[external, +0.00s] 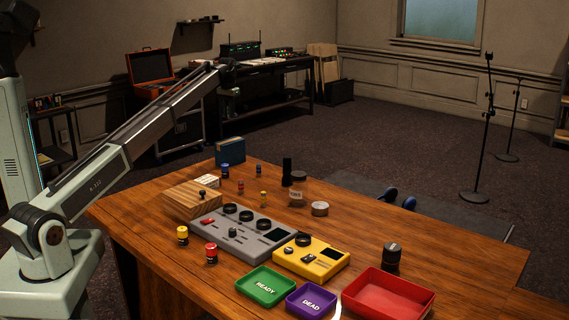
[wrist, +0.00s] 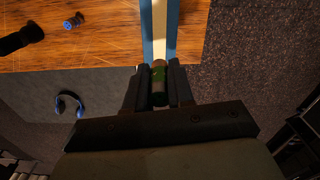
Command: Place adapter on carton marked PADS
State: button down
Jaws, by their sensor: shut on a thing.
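In the wrist view, my gripper (wrist: 158,72) is shut on a small green cylinder with a brownish end (wrist: 158,85), which I take to be the adapter. Beyond it is a blue and cream upright thing (wrist: 158,30), at the table's edge. It looks like the blue box (external: 230,152) at the back left of the desk in the external view. I cannot see a gap or contact between cylinder and box. In the external view my gripper is small and dark above the blue box. No PADS marking is readable; a small white box (external: 207,181) also lies near the wooden block.
The wooden block (external: 191,201), grey mixer (external: 240,232) and yellow unit (external: 311,262) fill the desk's middle. Green (external: 266,287), purple (external: 312,301) and red (external: 390,294) trays are in front. A black cylinder (external: 287,172) stands near the back edge. Several small coloured cylinders stand around.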

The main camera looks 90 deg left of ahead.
aim_at(230, 141)
jog(key=shift+s+d+f+n, duration=0.1)
jog(key=shift+d+f+n, duration=0.1)
jog(key=shift+n, duration=0.1)
jog(key=shift+f, duration=4.8)
jog(key=shift+f, duration=0.15)
jog(key=c, duration=1)
grip_release()
jog(key=shift+a, duration=0.1)
notch_tip(230, 141, up, 12)
jog(key=shift+r, duration=0.2)
